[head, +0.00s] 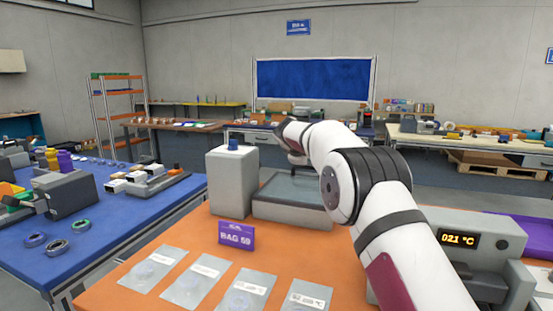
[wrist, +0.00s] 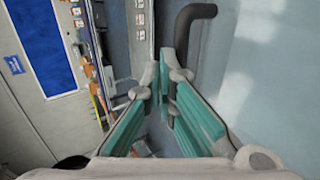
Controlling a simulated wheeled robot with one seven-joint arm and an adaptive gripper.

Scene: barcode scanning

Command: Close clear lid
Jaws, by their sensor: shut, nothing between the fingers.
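In the wrist view, a pale see-through panel, apparently the clear lid (wrist: 265,75), fills the right side. A dark bent handle (wrist: 183,38) shows at its left edge. My gripper (wrist: 167,80) is shut and empty, its teal-padded fingers close beside the handle. I cannot tell whether they touch it. In the head view my gripper is mostly hidden behind the arm.
A pale box with a blue knob (head: 234,146) stands left of the grey box. A purple sign (head: 236,234) and several clear bags (head: 198,277) lie in front. A device with a temperature display (head: 459,241) is at right. A blue table (head: 100,222) stands at left.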

